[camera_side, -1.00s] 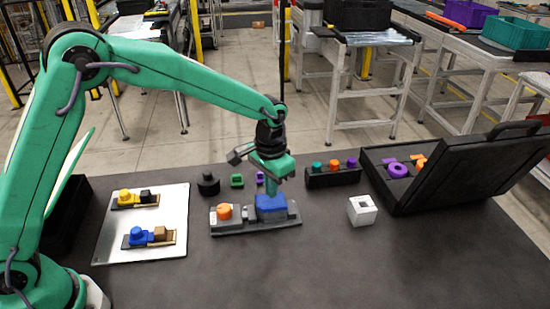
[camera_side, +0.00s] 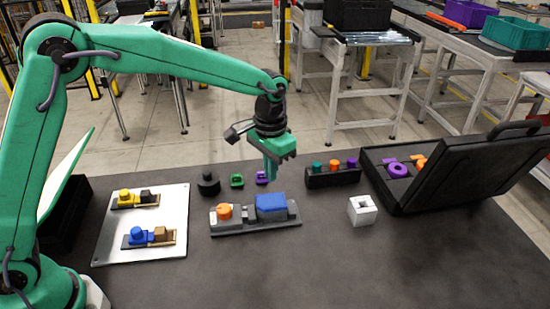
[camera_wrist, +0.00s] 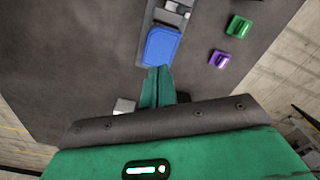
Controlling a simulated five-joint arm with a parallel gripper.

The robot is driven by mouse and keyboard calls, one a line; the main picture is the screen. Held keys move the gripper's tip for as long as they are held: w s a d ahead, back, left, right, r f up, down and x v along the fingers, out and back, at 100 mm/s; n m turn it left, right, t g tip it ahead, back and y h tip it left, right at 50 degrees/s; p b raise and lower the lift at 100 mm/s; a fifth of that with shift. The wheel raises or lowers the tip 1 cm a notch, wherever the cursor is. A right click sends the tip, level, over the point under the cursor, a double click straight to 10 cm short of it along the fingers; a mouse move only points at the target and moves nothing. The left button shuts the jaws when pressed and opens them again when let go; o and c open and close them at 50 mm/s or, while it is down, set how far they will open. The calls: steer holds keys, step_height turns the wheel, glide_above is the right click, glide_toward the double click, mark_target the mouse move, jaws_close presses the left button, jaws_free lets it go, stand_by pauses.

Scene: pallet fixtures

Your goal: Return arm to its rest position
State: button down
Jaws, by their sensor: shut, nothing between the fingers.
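My gripper (camera_side: 271,168) hangs pointing down above the dark table, a little behind and above the grey pallet fixture (camera_side: 282,221). Its green fingers are together with nothing between them. The fixture carries an orange round piece (camera_side: 224,211) at its left and a blue block (camera_side: 271,205) at its right. In the wrist view the closed fingertips (camera_wrist: 157,72) appear just below the blue block (camera_wrist: 162,46), and the fixture's grey part (camera_wrist: 173,12) shows at the top edge.
A white plate (camera_side: 105,234) with two small assemblies lies left. A black round part (camera_side: 208,184), a green part (camera_side: 237,181) and a purple part (camera_side: 262,178) stand behind the fixture. A black rack (camera_side: 333,178), a white hollow cube (camera_side: 362,210) and an open black case (camera_side: 455,185) are right.

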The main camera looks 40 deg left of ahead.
steer(key=shift+r, duration=0.15)
steer(key=s+a+r+n+t, duration=0.1)
steer(key=s+a+r+t, duration=0.2)
steer(key=s+a+r, duration=0.75)
steer(key=s+a+n+t, duration=0.1)
steer(key=s+a, duration=0.2)
steer(key=s, duration=0.4)
steer(key=s+a+n+t, duration=0.1)
steer(key=s+a, duration=0.1)
steer(key=s, duration=0.5)
steer(key=shift+s+a+r+t, duration=0.25)
steer(key=shift+a+r+t, duration=0.05)
steer(key=shift+a+r, duration=0.1)
stand_by(0.6)
